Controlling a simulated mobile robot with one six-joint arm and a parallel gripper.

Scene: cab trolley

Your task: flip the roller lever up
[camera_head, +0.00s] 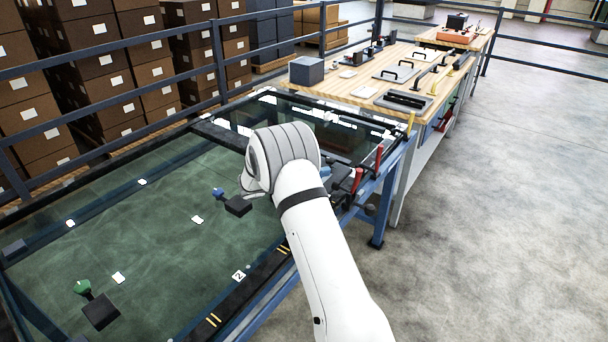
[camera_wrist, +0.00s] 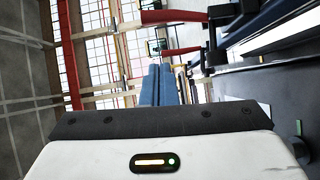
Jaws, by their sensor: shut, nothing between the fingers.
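Two levers with red handles stand at the right end of the glass-topped trolley, one farther back (camera_head: 378,156) and one nearer (camera_head: 357,181). A yellow-handled lever (camera_head: 410,122) stands behind them. I cannot tell which one is the roller lever. In the wrist view two red handles lie sideways, one at the top (camera_wrist: 172,16) and one below it (camera_wrist: 181,50). My gripper (camera_wrist: 158,68) shows as two blue fingers close together, shut and empty. They point toward the handles, and I see no clear contact. In the head view my white arm hides most of the gripper.
The trolley's dark glass top (camera_head: 150,235) carries small dark blocks and white tags. A wooden workbench (camera_head: 345,85) with fixtures and handles adjoins it behind. A railing (camera_head: 220,60) and stacked boxes (camera_head: 95,70) stand at the back left. The floor (camera_head: 500,200) at right is clear.

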